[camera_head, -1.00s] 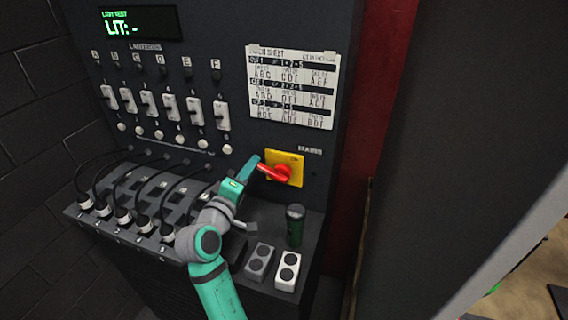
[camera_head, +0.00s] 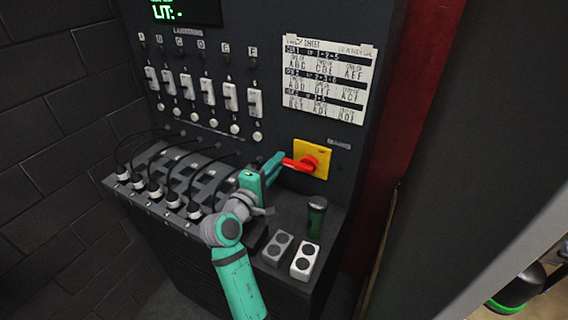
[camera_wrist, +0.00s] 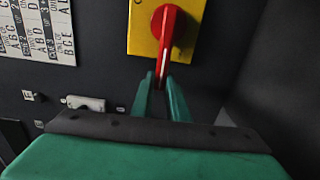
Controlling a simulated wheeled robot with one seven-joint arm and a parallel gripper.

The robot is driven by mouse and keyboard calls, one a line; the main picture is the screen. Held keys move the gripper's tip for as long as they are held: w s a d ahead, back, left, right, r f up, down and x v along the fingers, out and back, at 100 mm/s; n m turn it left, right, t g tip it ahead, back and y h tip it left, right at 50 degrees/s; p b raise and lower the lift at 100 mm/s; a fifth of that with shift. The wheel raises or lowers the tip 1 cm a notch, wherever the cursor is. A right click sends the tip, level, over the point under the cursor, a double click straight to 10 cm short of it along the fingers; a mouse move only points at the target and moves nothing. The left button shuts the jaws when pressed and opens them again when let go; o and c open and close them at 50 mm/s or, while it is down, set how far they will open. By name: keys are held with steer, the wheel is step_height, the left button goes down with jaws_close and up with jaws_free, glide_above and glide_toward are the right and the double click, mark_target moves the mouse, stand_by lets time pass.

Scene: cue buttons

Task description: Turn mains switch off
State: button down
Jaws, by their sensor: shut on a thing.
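The mains switch is a red rotary handle (camera_head: 303,164) on a yellow plate (camera_head: 319,152), on the right side of the dark panel. In the head view the handle points left toward my gripper (camera_head: 280,162). In the wrist view the red handle (camera_wrist: 166,42) runs down from its hub on the yellow plate (camera_wrist: 143,38). My gripper (camera_wrist: 160,82) has its two green fingers on either side of the handle's free end, shut on it. The fingers hide part of the handle's tip.
A printed sheet (camera_head: 325,80) hangs above the switch. White toggle switches (camera_head: 207,88) and plugged cables (camera_head: 157,190) are at left. A dark green canister (camera_head: 316,217) and two-button boxes (camera_head: 303,260) stand on the ledge below. A dark wall (camera_head: 480,120) is at right.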

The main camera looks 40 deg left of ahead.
steer(key=shift+f, duration=0.1)
steer(key=c, duration=1.7)
jaws_free()
steer(key=shift+s, duration=0.15)
steer(key=s, duration=0.3)
steer(key=s+d, duration=0.1)
steer(key=s, duration=0.6)
steer(key=shift+s+d, duration=0.2)
steer(key=shift+d, duration=0.2)
steer(key=shift+w, duration=0.1)
